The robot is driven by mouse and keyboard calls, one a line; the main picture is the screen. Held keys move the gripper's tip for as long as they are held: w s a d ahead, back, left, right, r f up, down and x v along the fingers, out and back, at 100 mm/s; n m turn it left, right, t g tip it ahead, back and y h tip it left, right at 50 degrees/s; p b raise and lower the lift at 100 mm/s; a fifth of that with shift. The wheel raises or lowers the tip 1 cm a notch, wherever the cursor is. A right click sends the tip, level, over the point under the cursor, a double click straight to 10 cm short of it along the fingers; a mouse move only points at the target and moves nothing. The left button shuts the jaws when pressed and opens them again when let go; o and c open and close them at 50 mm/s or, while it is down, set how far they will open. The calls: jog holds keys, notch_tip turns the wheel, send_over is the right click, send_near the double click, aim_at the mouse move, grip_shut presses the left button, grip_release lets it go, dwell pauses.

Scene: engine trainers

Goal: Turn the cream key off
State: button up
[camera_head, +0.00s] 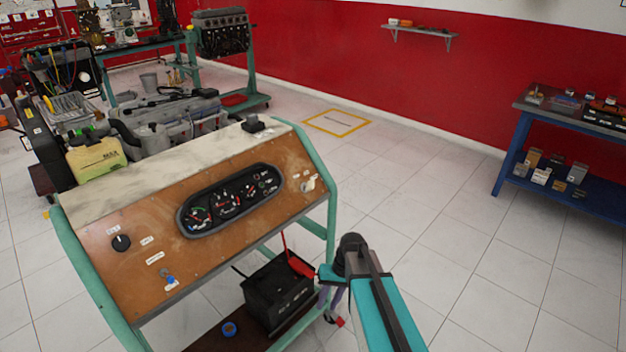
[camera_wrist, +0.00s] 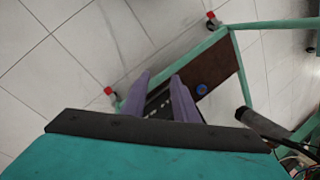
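The cream key (camera_head: 308,185) sits at the right end of the brown instrument panel (camera_head: 215,258) on the green-framed engine trainer. Its exact turn angle is too small to read. My gripper (camera_head: 329,302) is below and to the right of the key, beside the trainer's lower frame and well apart from the panel. In the wrist view my gripper (camera_wrist: 161,80) shows two purple fingers spread apart with nothing between them. The key does not show in the wrist view.
A black battery (camera_head: 280,295) with a red clamp stands on the trainer's lower shelf, close to my gripper. A black knob (camera_head: 121,242) and a blue key (camera_head: 171,281) are on the panel's left part. A blue workbench (camera_head: 520,140) stands far right. Tiled floor between is clear.

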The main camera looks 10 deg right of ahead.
jog(key=w+d+r+t+p, duration=0.1)
jog(key=w+r, duration=0.4)
jog(key=r, duration=0.2)
jog(key=w+d+r+t+y+p, duration=0.1)
jog(key=w+r, duration=0.3)
jog(key=r, duration=0.4)
jog(key=w+d+r+t+p, duration=0.1)
jog(key=w+r, duration=0.4)
jog(key=r, duration=0.2)
jog(key=n+t+y+p, duration=0.1)
jog(key=t+y+p, duration=0.1)
send_near(314, 182)
jog(key=a+v, duration=0.1)
jog(key=v, duration=0.2)
jog(key=shift+d+r, duration=0.35)
jog(key=shift+a+f, duration=0.1)
jog(key=shift+f, duration=0.05)
jog(key=shift+d+p+x, duration=0.1)
jog(key=shift+p+x, duration=0.75)
jog(key=shift+x, duration=2.55)
jog(key=shift+d+p+x, duration=0.15)
jog(key=shift+p+x, duration=0.7)
jog(key=shift+x, duration=2.5)
jog(key=shift+f, duration=0.15)
jog(key=shift+c, duration=0.3)
grip_shut()
